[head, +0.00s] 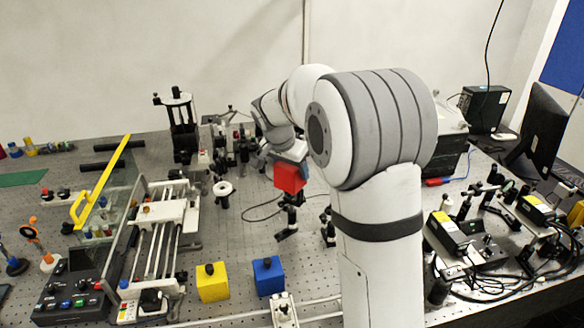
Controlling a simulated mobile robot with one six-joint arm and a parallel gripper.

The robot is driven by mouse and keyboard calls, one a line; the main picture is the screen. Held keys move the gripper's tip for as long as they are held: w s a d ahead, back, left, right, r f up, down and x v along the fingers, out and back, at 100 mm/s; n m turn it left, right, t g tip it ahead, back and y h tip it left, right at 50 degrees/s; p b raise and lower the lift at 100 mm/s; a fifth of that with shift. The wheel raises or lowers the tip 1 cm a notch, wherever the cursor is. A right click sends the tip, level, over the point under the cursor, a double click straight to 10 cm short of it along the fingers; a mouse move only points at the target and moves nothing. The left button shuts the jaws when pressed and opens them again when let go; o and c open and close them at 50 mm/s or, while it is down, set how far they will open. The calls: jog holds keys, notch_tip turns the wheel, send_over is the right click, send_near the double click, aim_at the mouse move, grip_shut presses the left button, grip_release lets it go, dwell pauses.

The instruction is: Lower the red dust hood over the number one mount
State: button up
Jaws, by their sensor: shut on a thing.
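The red dust hood (289,178) is a small red box. It hangs from my gripper (292,160) near the middle of the bench, above the bench top. My gripper is shut on it from above; the fingertips are mostly hidden by the wrist. A black post mount (288,218) stands just below the hood, with a visible stretch of it under the hood's lower edge. Another dark mount (328,230) stands to its right, partly behind my arm. I cannot read a number on either mount, so I cannot tell which is number one.
A yellow hood (212,284) and a blue hood (268,278), each with a black knob, stand at the front. A white round-topped post (223,190) stands left of the red hood. A rail stage (160,235) lies further left. Black instruments (450,235) with cables fill the right.

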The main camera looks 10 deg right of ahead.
jog(key=shift+f, duration=0.2)
dwell(0.3)
jog(key=shift+f+b, duration=1.75)
jog(key=shift+b, duration=0.1)
jog(key=shift+f, duration=0.15)
jog(key=shift+b, duration=0.55)
dwell(0.5)
jog(key=shift+f, duration=0.15)
jog(key=shift+f+b, duration=1.95)
jog(key=shift+f+b, duration=0.1)
jog(key=shift+b, duration=0.35)
dwell(0.5)
jog(key=o, duration=1)
